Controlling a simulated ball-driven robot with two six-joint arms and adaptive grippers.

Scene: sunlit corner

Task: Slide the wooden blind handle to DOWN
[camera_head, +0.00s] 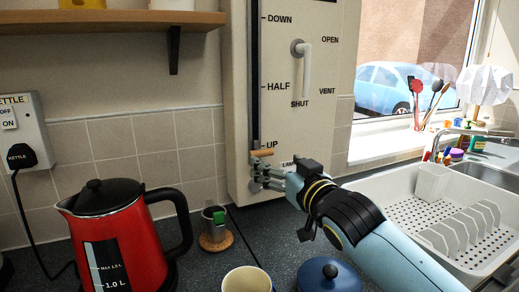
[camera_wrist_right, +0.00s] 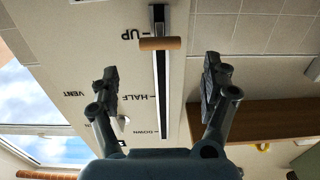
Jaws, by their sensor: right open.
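The wooden blind handle (camera_head: 262,153) is a short brown bar on the dark vertical track (camera_head: 255,75), level with the UP mark near the track's lower end. DOWN is marked near the top and HALF between. My right gripper (camera_head: 259,174) is just below the handle in the head view. In the right wrist view, which is upside down, my right gripper (camera_wrist_right: 160,72) has its fingers spread wide and empty. The handle (camera_wrist_right: 160,43) lies past the fingertips, in line with the gap, with no visible contact. My left gripper is out of view.
A white window lever (camera_head: 303,65) with OPEN, VENT and SHUT marks is right of the track. A red kettle (camera_head: 115,235), a small cup (camera_head: 214,222), a mug (camera_head: 247,281) and a blue lid (camera_head: 328,276) stand below. A dish rack (camera_head: 450,215) is at right.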

